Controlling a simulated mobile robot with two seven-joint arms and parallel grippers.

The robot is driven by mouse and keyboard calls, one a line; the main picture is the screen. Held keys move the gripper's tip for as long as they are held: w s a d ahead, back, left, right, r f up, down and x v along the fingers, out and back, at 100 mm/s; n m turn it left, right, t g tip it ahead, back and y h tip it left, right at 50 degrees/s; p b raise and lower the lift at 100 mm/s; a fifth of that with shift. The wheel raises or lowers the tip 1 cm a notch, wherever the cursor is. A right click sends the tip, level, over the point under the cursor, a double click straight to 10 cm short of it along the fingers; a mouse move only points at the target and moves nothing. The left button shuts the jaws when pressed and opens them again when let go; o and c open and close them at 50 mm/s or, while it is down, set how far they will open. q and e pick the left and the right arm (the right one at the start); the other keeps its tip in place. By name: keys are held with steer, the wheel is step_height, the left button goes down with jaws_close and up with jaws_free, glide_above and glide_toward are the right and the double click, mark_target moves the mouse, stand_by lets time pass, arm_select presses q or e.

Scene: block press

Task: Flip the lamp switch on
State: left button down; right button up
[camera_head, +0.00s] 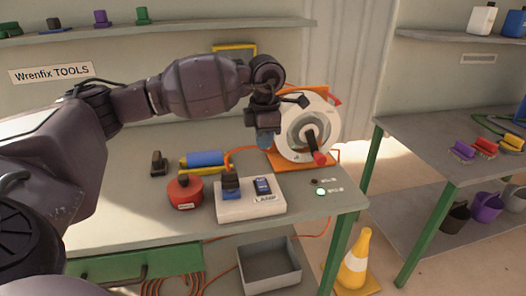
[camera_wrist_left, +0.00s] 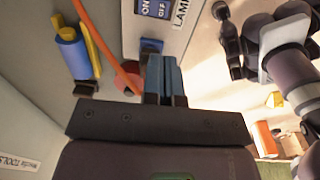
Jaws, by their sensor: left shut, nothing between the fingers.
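A white switch box (camera_head: 250,205) with a LAMP label stands on the workbench. Its right side holds a blue rocker switch (camera_head: 262,186); ON and OFF marks show beside each other on the switch in the left wrist view (camera_wrist_left: 153,8). I cannot tell which side is pressed. A second blue switch with a dark top (camera_head: 231,184) sits on the box's left side. My left gripper (camera_head: 264,139) points down above the bench, beyond the box in the head view, shut and empty. Its blue fingertips (camera_wrist_left: 162,75) show apart from the LAMP rocker. Dark arm parts at the wrist view's right may include my right gripper (camera_wrist_left: 232,58).
A cable reel (camera_head: 308,128) with an orange base stands right of my left gripper.

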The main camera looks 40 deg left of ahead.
arm_select(q)
steer(key=shift+r, duration=0.4)
arm_select(e)
steer(key=shift+w+a+r, duration=0.1)
steer(key=shift+w+a, duration=0.05)
steer(key=shift+w, duration=0.15)
steer(key=shift+w, duration=0.1)
arm_select(q)
steer(key=n, duration=1.2)
steer(key=a+n+p, duration=0.1)
steer(key=n, duration=0.5)
steer(key=shift+w+r+y, duration=0.1)
steer(key=shift+w+y, duration=0.2)
steer(key=shift+w, duration=0.05)
arm_select(e)
steer(key=shift+s+d+r, duration=0.2)
steer(key=shift+s+r, duration=0.1)
steer(key=shift+r, duration=0.05)
